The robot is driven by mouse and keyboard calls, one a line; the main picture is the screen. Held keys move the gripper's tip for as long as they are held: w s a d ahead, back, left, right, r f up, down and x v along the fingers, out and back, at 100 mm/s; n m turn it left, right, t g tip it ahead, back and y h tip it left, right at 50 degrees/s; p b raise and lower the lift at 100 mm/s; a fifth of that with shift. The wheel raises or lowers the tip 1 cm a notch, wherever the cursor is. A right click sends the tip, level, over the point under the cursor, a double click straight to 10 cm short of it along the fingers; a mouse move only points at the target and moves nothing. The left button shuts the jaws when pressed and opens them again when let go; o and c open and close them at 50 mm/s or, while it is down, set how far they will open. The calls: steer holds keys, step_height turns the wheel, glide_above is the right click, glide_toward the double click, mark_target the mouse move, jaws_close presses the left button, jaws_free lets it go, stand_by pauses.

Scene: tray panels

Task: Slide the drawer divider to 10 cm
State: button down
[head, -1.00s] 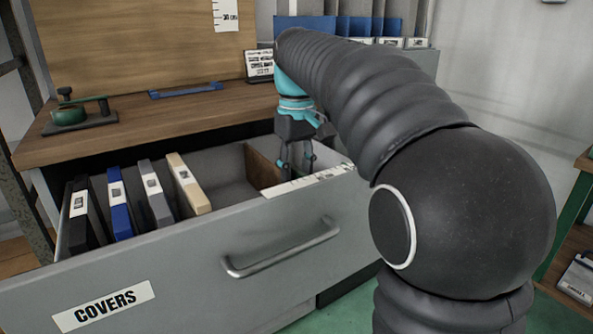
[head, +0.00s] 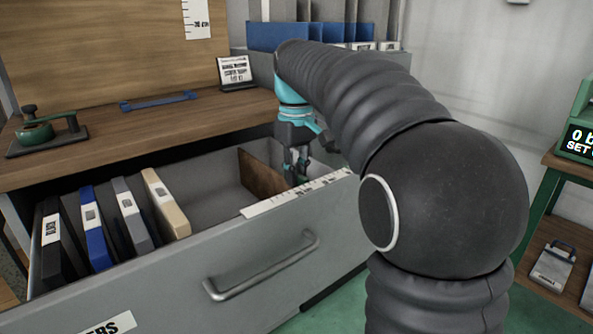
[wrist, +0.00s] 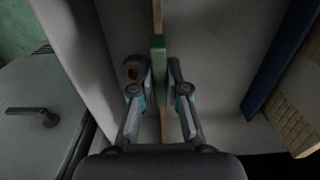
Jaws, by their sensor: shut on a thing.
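The drawer divider (head: 258,174) is a brown wooden panel standing upright across the open grey drawer (head: 215,265). It stands to the right of the upright covers. My gripper (head: 300,170) reaches down into the drawer at the divider's right, near end, partly hidden by the drawer front. In the wrist view the divider shows edge-on with a green piece (wrist: 158,60) on it, and my gripper (wrist: 156,80) has one finger on each side, shut on it. A white scale strip (head: 300,192) runs along the drawer's front edge; its figures are too small to read.
Black, blue (head: 95,228), grey and beige (head: 165,203) covers stand at the drawer's left. Free floor lies between the beige cover and the divider. A green punch (head: 45,133), a blue bar (head: 158,101) and a small sign (head: 235,73) are on the wooden worktop.

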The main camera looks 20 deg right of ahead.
steer(key=c, duration=1.2)
jaws_free()
steer(key=shift+a, duration=0.15)
steer(key=shift+o, duration=0.2)
steer(key=shift+r, duration=0.1)
step_height(320, 180, up, 12)
